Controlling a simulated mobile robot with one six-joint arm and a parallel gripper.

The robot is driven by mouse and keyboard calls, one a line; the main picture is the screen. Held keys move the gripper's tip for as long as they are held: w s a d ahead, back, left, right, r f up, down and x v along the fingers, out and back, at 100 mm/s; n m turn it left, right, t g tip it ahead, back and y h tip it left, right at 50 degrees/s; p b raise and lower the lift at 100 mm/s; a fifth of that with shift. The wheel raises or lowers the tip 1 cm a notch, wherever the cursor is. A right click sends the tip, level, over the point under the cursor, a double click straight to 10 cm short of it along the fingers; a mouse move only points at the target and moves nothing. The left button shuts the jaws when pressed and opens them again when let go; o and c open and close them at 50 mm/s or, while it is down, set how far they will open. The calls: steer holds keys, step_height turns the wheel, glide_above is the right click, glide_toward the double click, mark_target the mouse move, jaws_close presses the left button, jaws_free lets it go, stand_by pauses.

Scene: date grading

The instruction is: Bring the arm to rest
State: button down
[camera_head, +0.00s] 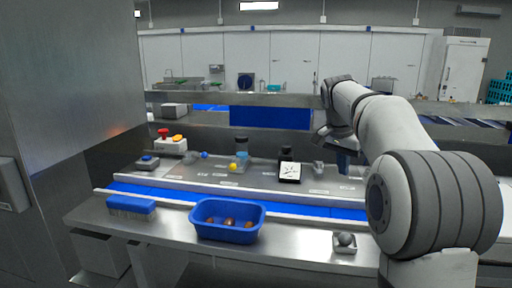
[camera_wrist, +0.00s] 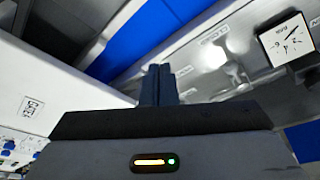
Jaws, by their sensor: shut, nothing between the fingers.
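My arm reaches in from the right in the head view, raised above the right part of the steel bench. My gripper (camera_wrist: 158,85) shows in the wrist view with its two dark fingers together and nothing between them. In the head view my gripper (camera_head: 345,160) hangs below the wrist, partly hidden by my arm, above the bench behind the blue belt. It looks clear of the objects on the bench.
A blue crate (camera_head: 196,222) with several brown dates stands at the bench's front, a blue brush (camera_head: 131,206) left of it. Behind the blue belt (camera_head: 170,193) are a dial gauge (camera_head: 289,172) and a red-and-yellow button box (camera_head: 171,144).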

steer(key=s+a+f+n+y, duration=0.1)
steer(key=s+f, duration=0.4)
steer(key=s, duration=0.5)
steer(key=s+a+f+n, duration=0.4)
steer(key=s+f+n, duration=0.1)
steer(key=s, duration=0.6)
steer(key=s+a+f+n+t+y, duration=0.1)
steer(key=s+a+f+n, duration=0.2)
steer(key=s+f, duration=0.3)
steer(key=s, duration=0.5)
steer(key=shift+f+n+y+b, duration=0.3)
steer(key=shift+f+b, duration=0.05)
steer(key=shift+b, duration=0.05)
